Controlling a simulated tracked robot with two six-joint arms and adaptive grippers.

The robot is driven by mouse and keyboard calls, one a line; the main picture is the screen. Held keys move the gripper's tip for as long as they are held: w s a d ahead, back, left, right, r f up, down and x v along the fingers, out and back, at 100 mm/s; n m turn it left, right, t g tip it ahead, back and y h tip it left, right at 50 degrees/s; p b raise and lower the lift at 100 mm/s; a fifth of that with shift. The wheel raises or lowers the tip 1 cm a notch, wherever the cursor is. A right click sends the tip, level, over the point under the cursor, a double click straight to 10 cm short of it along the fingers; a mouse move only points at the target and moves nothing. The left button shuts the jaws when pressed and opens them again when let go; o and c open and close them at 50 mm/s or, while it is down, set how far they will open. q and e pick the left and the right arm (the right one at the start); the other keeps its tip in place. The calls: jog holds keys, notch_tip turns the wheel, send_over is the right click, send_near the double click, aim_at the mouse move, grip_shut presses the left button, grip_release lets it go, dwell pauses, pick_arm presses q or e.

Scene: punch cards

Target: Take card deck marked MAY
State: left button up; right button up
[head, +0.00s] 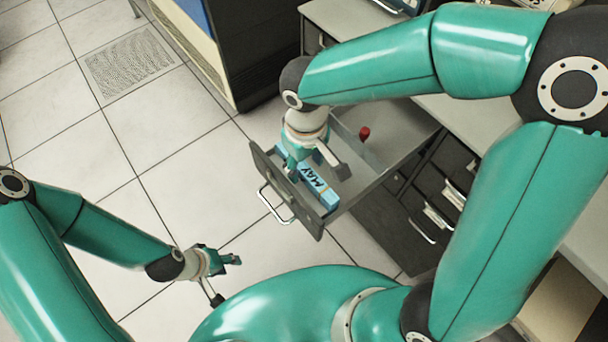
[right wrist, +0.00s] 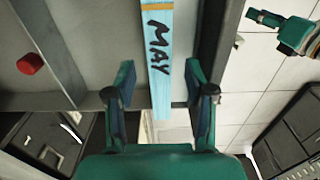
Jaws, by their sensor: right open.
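The light blue card deck marked MAY (head: 320,190) lies in the open drawer (head: 271,178), along its front panel. In the right wrist view the deck (right wrist: 158,50) shows its black lettering and a yellowish band near the top. My right gripper (head: 316,172) is open at the deck and hides part of it in the head view. In the right wrist view the deck lies between the two fingers of this gripper (right wrist: 160,82), with a gap on each side. I cannot tell how far down the fingers reach. My left gripper (head: 226,279) is open and empty, apart from the drawer, over the floor.
A small red object (head: 364,133) lies in the drawer behind the deck. The drawer's metal handle (head: 272,205) faces the open tiled floor. Cabinets with more drawers (head: 440,190) stand to the right. A dark cabinet (head: 250,45) stands at the back.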

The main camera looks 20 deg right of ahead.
notch_tip(320, 180, down, 2)
jog(key=shift+f, duration=0.1)
grip_shut()
dwell(0.6)
